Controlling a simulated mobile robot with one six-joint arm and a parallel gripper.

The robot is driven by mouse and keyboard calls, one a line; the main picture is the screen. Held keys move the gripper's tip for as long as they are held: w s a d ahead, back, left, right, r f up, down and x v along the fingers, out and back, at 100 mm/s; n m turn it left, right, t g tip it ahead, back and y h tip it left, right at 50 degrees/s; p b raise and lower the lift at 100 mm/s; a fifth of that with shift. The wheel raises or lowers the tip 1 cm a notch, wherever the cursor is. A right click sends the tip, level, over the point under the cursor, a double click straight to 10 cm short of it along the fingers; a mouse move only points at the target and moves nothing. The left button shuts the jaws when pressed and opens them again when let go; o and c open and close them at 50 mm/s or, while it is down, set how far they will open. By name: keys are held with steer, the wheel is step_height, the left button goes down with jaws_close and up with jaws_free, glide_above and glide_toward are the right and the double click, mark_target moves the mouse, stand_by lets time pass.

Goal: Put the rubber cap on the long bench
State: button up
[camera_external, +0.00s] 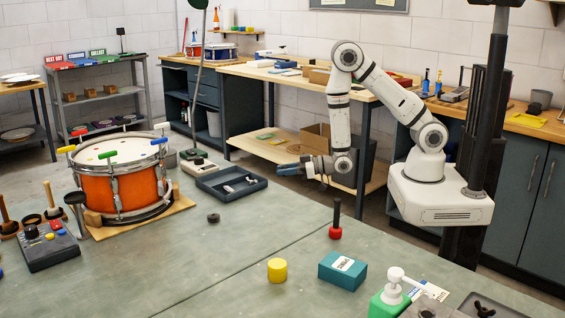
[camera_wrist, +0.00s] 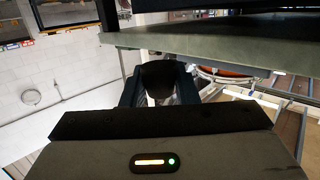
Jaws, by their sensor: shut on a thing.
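My gripper (camera_external: 290,170) is held low beyond the far edge of the grey-green table (camera_external: 250,255), below and in front of the wood-topped bench (camera_external: 300,78). I cannot tell for sure which of these two is the long bench. In the wrist view, the fingers are shut on a small dark piece with a rounded top, apparently the rubber cap (camera_wrist: 163,73). Its lower part shows pale between the fingers. The piece is too small to make out in the external view. A grey surface edge lies above the fingers in the wrist view.
An orange drum (camera_external: 120,195) stands on the grey-green table beside a dark tray (camera_external: 231,183). A black ring-like piece (camera_external: 213,218), a yellow cylinder (camera_external: 277,270), a red-based post (camera_external: 335,232) and a teal box (camera_external: 342,270) stand apart. A cardboard box (camera_external: 314,143) sits on the bench's lower shelf.

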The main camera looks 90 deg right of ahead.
step_height(320, 180, up, 17)
steer(key=a+n+y+b, duration=0.3)
steer(key=a+y+b, duration=0.2)
steer(key=a, duration=0.8)
steer(key=n+g+y+b, duration=1)
steer(key=n+b, duration=0.1)
steer(key=b, duration=0.1)
glide_above(372, 249)
step_height(372, 249, down, 4)
steer(key=shift+f, duration=0.45)
steer(key=shift+m, duration=0.3)
steer(key=shift+f+b, duration=1.45)
steer(key=shift+f, duration=3.3)
